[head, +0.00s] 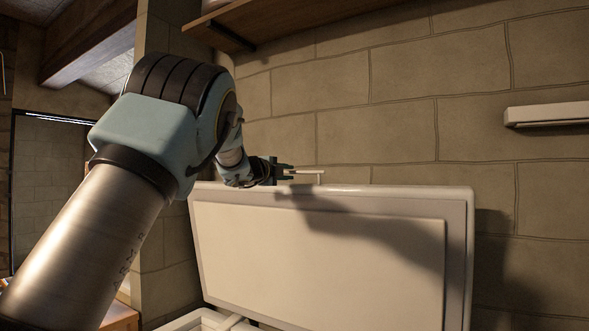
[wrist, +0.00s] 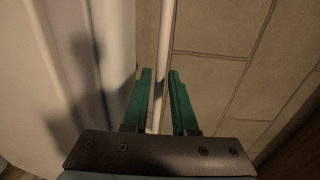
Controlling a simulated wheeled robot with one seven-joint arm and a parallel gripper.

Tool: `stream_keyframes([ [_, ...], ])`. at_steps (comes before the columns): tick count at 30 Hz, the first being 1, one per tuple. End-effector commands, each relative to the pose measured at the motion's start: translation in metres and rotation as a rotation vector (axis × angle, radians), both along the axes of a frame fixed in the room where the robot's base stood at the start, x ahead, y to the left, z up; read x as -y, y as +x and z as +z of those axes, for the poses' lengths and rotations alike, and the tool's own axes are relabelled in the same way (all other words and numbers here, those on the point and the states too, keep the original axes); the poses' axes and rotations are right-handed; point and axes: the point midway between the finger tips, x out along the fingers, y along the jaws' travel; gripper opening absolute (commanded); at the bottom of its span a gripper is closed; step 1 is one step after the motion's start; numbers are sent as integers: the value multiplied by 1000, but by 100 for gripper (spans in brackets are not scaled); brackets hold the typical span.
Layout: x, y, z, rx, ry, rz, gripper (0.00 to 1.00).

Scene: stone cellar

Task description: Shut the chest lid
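The chest lid (head: 320,255) is a large white panel standing raised against the stone wall in the head view. Its pale face also fills the left of the wrist view (wrist: 60,60). A thin white bar handle (head: 306,171) stands on the lid's top edge. My gripper (head: 283,172) is at that edge, at the handle's left end. In the wrist view, its two green fingers (wrist: 161,80) are apart, with the white bar (wrist: 164,45) running between them. I cannot tell whether either finger touches it. Only a bit of the chest's white rim (head: 200,320) shows at the bottom.
The stone block wall (head: 430,90) is close behind the lid. A wooden shelf (head: 290,20) hangs above it. A pale wall-mounted bar (head: 550,114) sticks out at the right. A wooden surface (head: 122,318) shows at the lower left.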

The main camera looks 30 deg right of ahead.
Motion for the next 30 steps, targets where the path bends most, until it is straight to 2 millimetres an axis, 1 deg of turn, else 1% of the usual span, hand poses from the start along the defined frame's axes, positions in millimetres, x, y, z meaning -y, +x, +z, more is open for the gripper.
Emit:
stream_keyframes([
  [1, 8, 5, 3, 1, 3, 0, 26],
  [3, 17, 10, 2, 1, 3, 0, 26],
  [9, 35, 20, 0, 0, 1, 2, 26],
  [13, 39, 22, -1, -1, 0, 2, 26],
  [21, 40, 23, -2, -2, -1, 2, 26],
  [28, 40, 23, -1, -2, -1, 2, 0],
  [30, 40, 23, -1, -2, -1, 2, 0],
])
